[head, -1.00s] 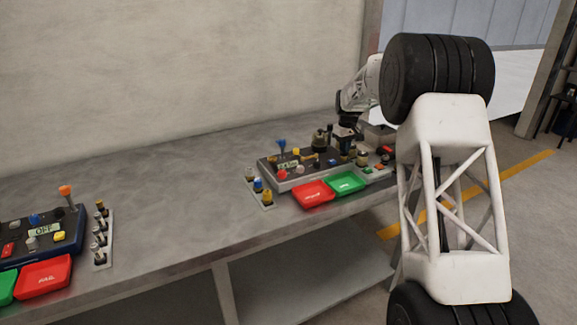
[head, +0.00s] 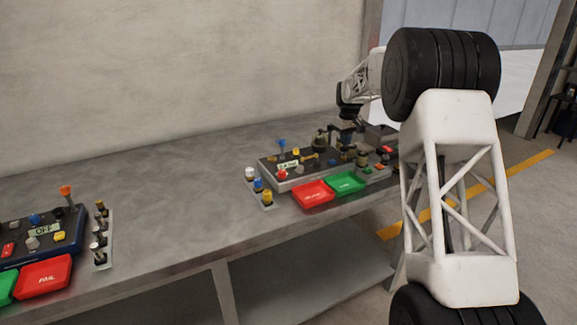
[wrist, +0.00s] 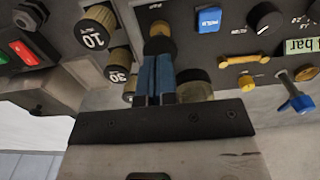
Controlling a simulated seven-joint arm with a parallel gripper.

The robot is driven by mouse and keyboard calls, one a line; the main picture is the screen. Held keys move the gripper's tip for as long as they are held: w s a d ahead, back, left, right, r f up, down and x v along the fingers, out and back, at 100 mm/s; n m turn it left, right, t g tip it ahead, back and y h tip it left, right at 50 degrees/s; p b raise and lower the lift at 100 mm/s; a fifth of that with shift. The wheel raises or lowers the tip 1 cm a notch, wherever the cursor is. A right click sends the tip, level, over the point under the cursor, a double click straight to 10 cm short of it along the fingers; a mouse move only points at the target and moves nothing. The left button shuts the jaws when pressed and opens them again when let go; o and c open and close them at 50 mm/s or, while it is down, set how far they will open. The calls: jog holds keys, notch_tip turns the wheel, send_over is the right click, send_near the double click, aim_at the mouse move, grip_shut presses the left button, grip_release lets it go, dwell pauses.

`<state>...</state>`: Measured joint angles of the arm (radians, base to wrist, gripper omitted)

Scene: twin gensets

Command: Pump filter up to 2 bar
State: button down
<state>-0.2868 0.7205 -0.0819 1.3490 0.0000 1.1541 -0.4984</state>
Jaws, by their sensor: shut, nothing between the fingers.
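The dark grey console (head: 300,178) stands toward the right end of the bench. Its display (head: 288,166) is too small to read; in the wrist view the display (wrist: 303,46) shows "bar" upside down, with its number cut off. My gripper (wrist: 158,54) has its blue fingers shut and empty. Their tips are right at a brass-and-black plunger-like knob (wrist: 158,33); I cannot tell whether they touch it. In the head view my gripper (head: 346,147) is small over the console's right part. I cannot tell for sure which part is the filter.
Black numbered caps marked 10 (wrist: 97,30) and 30 (wrist: 118,58) are beside the fingers. A blue-handled valve (wrist: 297,98) is at the right. Red (head: 313,190) and green (head: 346,181) trays lie before the console. Another console (head: 45,235) reads OFF. The bench middle is clear.

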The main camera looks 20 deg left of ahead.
jog(key=shift+f, duration=1.5)
dwell(0.5)
jog(key=shift+r, duration=1.5)
jog(key=shift+f, duration=1.65)
jog(key=shift+r, duration=1.65)
jog(key=shift+f, duration=1.55)
jog(key=shift+r, duration=1.55)
